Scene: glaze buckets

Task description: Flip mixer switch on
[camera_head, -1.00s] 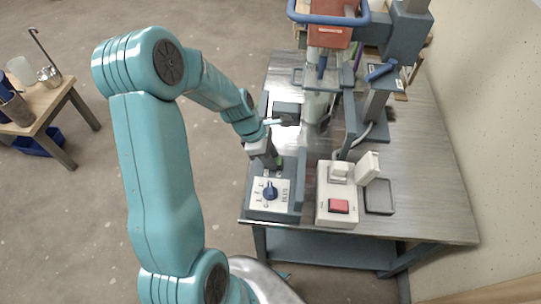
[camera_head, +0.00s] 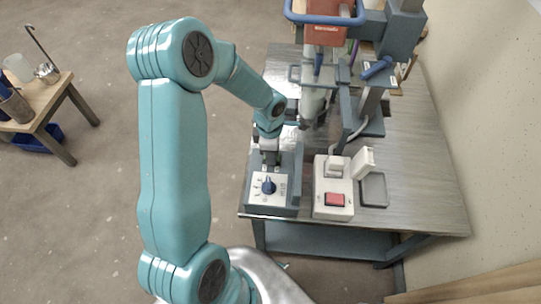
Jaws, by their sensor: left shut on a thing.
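A grey control box (camera_head: 280,204) stands at the table's front left. It has a white label plate and a blue knob (camera_head: 268,187). My left gripper (camera_head: 269,157) points down at the box, just behind the knob plate. Its fingers are shut on a small part there, mostly hidden by the fingers. To its right stands a white switch box (camera_head: 333,213) with a red rocker switch (camera_head: 335,199) and a raised white flap (camera_head: 364,162). I cannot tell whether the rocker is on or off. My right gripper is out of view.
The metal table (camera_head: 420,170) holds a mixer stand (camera_head: 373,110) with a red-brown head (camera_head: 325,33) and blue handles behind the boxes. A grey tray-like piece (camera_head: 374,190) lies right of the switch box. The table's right side is clear. A wooden side table (camera_head: 52,98) is far left.

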